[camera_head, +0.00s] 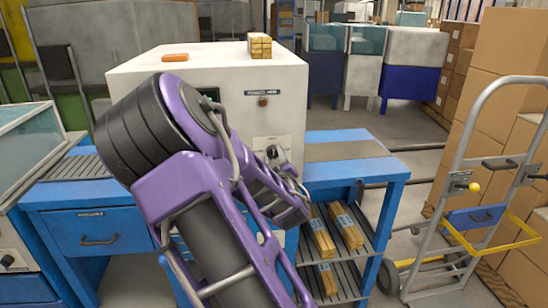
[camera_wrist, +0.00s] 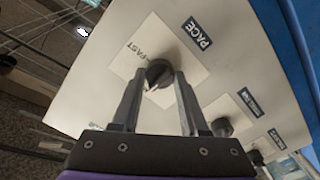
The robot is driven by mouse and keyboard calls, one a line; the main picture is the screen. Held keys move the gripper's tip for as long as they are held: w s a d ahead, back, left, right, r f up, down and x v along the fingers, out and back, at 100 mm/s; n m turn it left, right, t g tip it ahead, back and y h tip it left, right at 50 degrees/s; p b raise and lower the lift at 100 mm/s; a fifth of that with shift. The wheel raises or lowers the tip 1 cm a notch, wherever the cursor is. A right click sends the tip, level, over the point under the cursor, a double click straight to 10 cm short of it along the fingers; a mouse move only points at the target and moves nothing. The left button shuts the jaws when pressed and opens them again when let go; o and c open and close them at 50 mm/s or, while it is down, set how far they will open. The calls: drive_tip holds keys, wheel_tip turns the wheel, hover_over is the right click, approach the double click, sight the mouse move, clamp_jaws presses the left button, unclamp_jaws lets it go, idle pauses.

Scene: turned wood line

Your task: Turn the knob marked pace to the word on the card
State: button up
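In the wrist view a dark round knob (camera_wrist: 158,73) with a light pointer mark sits on a square pale plate (camera_wrist: 130,67) on a white panel. A dark blue label (camera_wrist: 197,33) beside the plate reads PACE. The word FAST (camera_wrist: 139,50) is printed on the plate near the knob; other words there are hidden. My gripper (camera_wrist: 160,76) is open, with one finger on each side of the knob. I cannot tell whether the fingers touch it. In the head view my arm hides the knob, and a pale card-like patch (camera_head: 270,143) on the white machine is too small to read.
Two more dark knobs, one (camera_wrist: 222,127) and another (camera_wrist: 257,157), follow along the same panel, with labels beside them. The white machine (camera_head: 290,75) stands on a blue bench (camera_head: 345,168). A hand truck (camera_head: 465,190) and stacked cartons (camera_head: 505,45) stand right.

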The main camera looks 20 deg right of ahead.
clamp_jaws()
drive_tip(key=n, duration=0.8)
drive_tip(key=shift+n+b, duration=0.3)
drive_tip(key=shift+b, duration=0.05)
drive_tip(key=n, duration=0.4)
drive_tip(key=shift+n, duration=0.3)
drive_tip(key=n, duration=0.4)
drive_tip(key=shift+n, duration=0.3)
